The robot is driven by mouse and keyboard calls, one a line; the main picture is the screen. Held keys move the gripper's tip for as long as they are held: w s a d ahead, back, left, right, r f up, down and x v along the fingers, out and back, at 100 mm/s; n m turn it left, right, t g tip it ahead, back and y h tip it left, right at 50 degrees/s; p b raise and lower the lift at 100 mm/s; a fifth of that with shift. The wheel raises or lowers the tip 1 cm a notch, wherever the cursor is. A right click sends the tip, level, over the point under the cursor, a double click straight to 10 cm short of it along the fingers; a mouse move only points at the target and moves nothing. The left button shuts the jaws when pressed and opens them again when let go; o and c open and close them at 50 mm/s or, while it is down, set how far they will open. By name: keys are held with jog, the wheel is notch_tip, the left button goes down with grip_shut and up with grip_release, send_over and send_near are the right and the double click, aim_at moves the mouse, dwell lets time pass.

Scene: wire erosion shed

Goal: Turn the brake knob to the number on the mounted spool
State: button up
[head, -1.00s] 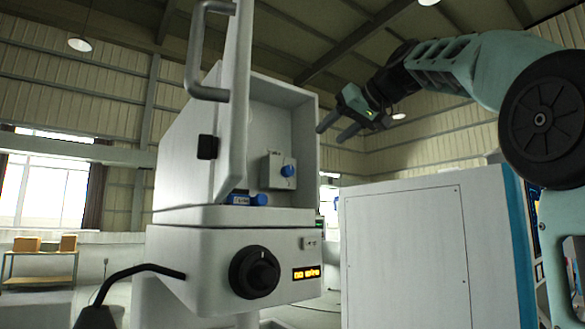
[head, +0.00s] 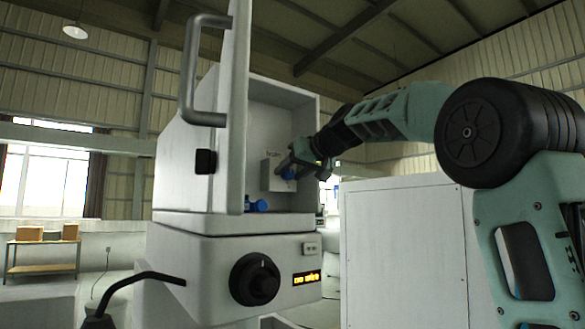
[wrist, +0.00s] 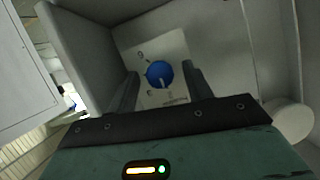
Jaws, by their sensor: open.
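The blue brake knob (wrist: 159,74) sits on a pale square plate (wrist: 170,48) inside the open machine cabinet. My gripper (wrist: 160,70) is open, with one finger on each side of the knob and a small gap showing at each. In the head view my gripper (head: 290,166) is at the knob's box (head: 270,176) and largely hides the knob. A small blue part (head: 257,205) lies low in the cabinet; I cannot tell whether it is the mounted spool. No spool number is readable.
The cabinet's open door (head: 238,110) with its handle stands at the left. A black dial (head: 254,279) and a lit orange display (head: 306,277) are on the machine's front below. A white cabinet (head: 400,250) stands to the right. Cabinet walls (wrist: 90,50) closely surround my gripper.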

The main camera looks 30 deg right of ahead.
jog(key=c, duration=1)
jog(key=shift+o, duration=0.2)
jog(key=shift+f, duration=0.1)
jog(key=m+y+b, duration=0.2)
jog(key=m+b, duration=0.1)
jog(key=shift+d+f, duration=0.15)
jog(key=shift+d, duration=0.05)
jog(key=m+t+y+b, duration=0.1)
jog(key=m+y+b, duration=0.1)
jog(key=m, duration=0.1)
jog(key=shift+m+b, duration=0.4)
jog(key=shift+d, duration=0.1)
jog(key=o, duration=1)
jog(key=shift+c, duration=0.2)
